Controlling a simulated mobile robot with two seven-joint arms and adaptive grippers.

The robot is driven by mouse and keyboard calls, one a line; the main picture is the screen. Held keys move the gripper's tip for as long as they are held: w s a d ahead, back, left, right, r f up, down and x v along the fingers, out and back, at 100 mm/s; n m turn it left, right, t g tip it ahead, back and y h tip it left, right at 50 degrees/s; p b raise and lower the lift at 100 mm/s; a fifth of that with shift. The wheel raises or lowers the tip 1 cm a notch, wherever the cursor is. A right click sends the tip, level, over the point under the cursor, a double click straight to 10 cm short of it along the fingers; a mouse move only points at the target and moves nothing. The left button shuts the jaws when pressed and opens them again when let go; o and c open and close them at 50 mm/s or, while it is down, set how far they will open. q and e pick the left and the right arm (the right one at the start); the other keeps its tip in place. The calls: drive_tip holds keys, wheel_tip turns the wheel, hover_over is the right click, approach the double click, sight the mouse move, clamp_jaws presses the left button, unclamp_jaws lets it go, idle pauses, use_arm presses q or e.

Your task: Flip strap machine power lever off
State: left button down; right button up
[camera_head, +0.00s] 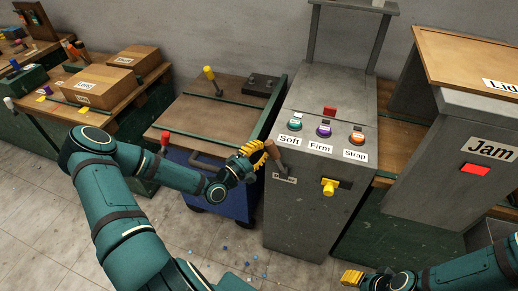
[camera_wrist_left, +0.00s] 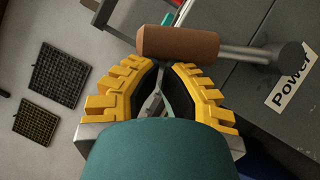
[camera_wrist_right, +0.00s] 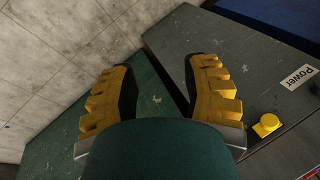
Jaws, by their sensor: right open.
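The strap machine is a grey metal cabinet (camera_head: 315,215). Its power lever has a brown cylindrical handle (camera_head: 272,149) on a grey metal arm, beside a "Power" label at the upper left of its front. In the left wrist view the handle (camera_wrist_left: 178,45) lies across the image just at the fingertips, with the label (camera_wrist_left: 291,77) to the right. My left gripper (camera_head: 262,154) is at the handle, its tips drawn together; the handle is not between the fingers, and contact is unclear. My right gripper (camera_wrist_right: 160,68) is open and empty, low right of the machine.
Soft (camera_head: 295,125), Firm (camera_head: 324,131) and Strap (camera_head: 357,138) buttons sit on the machine's top panel. A yellow knob (camera_head: 328,187) juts from its front. A blue cart (camera_head: 222,193) stands left, a grey Jam machine (camera_head: 450,165) right.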

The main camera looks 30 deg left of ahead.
use_arm(q)
drive_tip(key=shift+d+r+m, duration=0.2)
drive_tip(key=shift+m, duration=0.1)
drive_tip(key=shift+w+d+r+m+g+p, duration=0.25)
drive_tip(key=shift+d+r+m+g+p, duration=0.4)
drive_tip(key=shift+d+m+p, duration=0.25)
drive_tip(key=shift+w+d+r+m+g+y+p, duration=0.2)
drive_tip(key=shift+w+d+m+g+p, duration=0.25)
drive_tip(key=shift+d+m, duration=0.65)
drive_tip(key=shift+w+d+r+m+g+y+p, duration=0.2)
drive_tip(key=shift+d+m+g+p, duration=0.4)
drive_tip(key=shift+d, duration=1)
drive_tip(key=shift+w+d+r+m+g+y+p, duration=0.15)
drive_tip(key=shift+w+d+m+g+p, duration=0.3)
drive_tip(key=shift+d+m, duration=0.7)
drive_tip(key=shift+s+d+n, duration=0.1)
drive_tip(key=shift+d+n, duration=0.15)
drive_tip(key=shift+d, duration=0.05)
